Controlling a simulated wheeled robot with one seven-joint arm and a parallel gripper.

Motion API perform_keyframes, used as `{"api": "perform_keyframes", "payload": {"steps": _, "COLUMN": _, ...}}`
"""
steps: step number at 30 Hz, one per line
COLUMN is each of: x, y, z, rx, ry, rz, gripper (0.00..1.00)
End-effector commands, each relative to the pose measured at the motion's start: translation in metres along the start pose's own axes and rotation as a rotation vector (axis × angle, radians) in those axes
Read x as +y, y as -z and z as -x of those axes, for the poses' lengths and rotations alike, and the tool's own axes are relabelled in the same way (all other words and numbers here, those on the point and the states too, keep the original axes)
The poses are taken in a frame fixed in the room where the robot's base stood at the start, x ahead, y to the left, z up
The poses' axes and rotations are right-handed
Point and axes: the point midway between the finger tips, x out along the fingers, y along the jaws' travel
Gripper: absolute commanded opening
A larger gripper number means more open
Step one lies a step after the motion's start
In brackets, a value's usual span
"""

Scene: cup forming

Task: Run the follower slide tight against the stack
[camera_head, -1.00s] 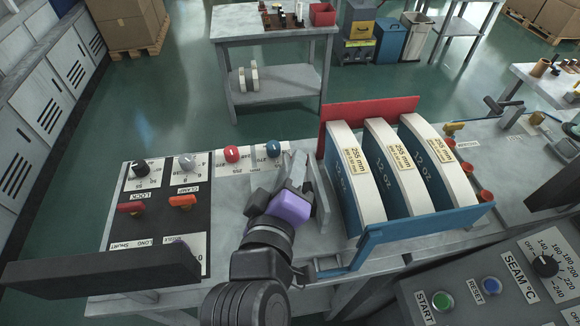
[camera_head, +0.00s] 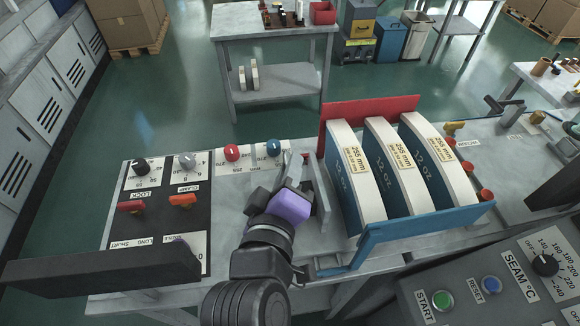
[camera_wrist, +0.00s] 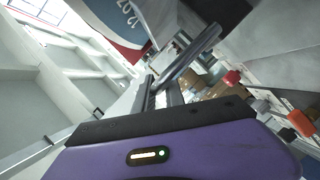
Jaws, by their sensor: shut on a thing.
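The stack (camera_head: 357,178) is a row of several curved white-and-blue blanks labelled 255 mm and 12 oz, standing upright in a magazine with a red back wall (camera_head: 372,108) and a blue front wall (camera_head: 415,232). The follower slide (camera_head: 321,192) appears as a grey upright plate just left of the stack; a narrow gap seems to show between them. My purple gripper (camera_head: 297,180) is at the plate's left side, shut on the follower's bar; its fingertips are partly hidden. In the wrist view a dark grey bar (camera_wrist: 190,57) runs up from between my fingers.
A control panel (camera_head: 155,215) with knobs and red and orange levers lies left of my gripper. Red (camera_head: 232,152) and blue (camera_head: 273,147) knobs stand behind it. Red-capped posts (camera_head: 467,168) line the right. A START panel (camera_head: 490,290) is at front right.

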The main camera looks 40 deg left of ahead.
Motion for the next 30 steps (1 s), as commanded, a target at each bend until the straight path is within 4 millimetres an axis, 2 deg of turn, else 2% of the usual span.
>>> {"api": "perform_keyframes", "payload": {"steps": 24, "x": 0.002, "y": 0.001, "z": 0.000, "rx": 0.001, "ry": -0.003, "rz": 0.001, "gripper": 0.00}}
{"api": "perform_keyframes", "payload": {"steps": 30, "x": 0.016, "y": -0.015, "z": -0.007, "rx": -0.004, "ry": -0.004, "rz": 0.002, "gripper": 0.00}}
